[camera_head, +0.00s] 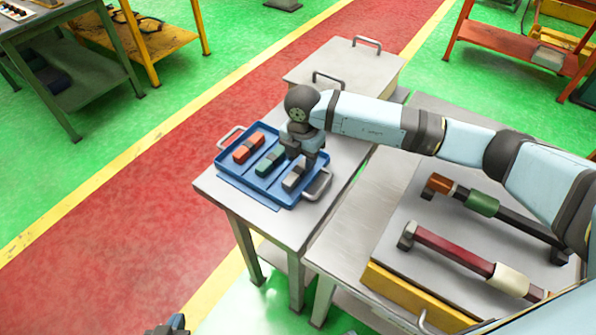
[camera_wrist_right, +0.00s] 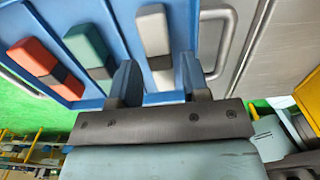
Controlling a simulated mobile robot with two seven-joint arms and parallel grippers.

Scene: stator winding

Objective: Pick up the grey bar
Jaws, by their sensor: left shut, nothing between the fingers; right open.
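The grey bar (camera_head: 292,179) lies in the right compartment of the blue tray (camera_head: 250,196), partly hidden by my right gripper in the head view. My right gripper (camera_head: 308,163) is open above that end of the tray. In the right wrist view the open fingers (camera_wrist_right: 157,75) stand on either side of the light grey bar (camera_wrist_right: 153,32), with a gap to it; I cannot tell how deep they reach. My left gripper (camera_head: 172,327) shows only in part at the bottom edge, shut and away from the tray.
A red bar (camera_head: 249,148) and a green bar (camera_head: 270,160) lie in the other compartments. The tray has metal handles (camera_head: 318,184) and stands on a metal table (camera_head: 213,187). A bench to the right holds two long tools, one with a dark red handle (camera_head: 450,247).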

